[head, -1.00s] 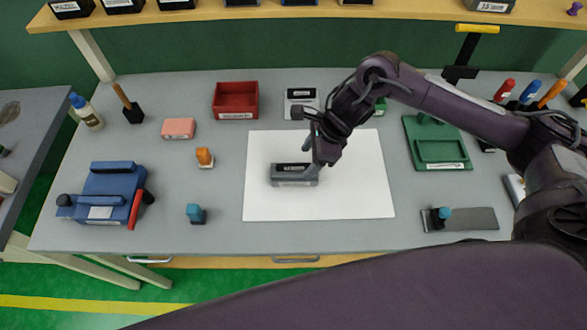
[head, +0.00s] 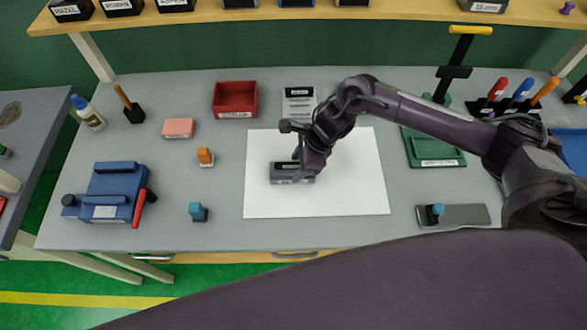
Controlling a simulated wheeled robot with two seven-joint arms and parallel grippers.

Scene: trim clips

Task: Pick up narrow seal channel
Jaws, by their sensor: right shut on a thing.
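The narrow seal channel appears to be the grey block with a dark labelled top (head: 286,174), lying on the white sheet (head: 350,200). I cannot read its label. My right gripper (head: 304,164) reaches down over its right end and is shut on it. The fingertips are largely hidden by the wrist. The block seems to rest at sheet level; I cannot tell if it is lifted. My left gripper is not in view.
A red tray (head: 235,113), a pink block (head: 179,128) and a labelled container (head: 299,92) lie behind. Orange (head: 205,155) and blue (head: 198,210) clips stand left of the sheet.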

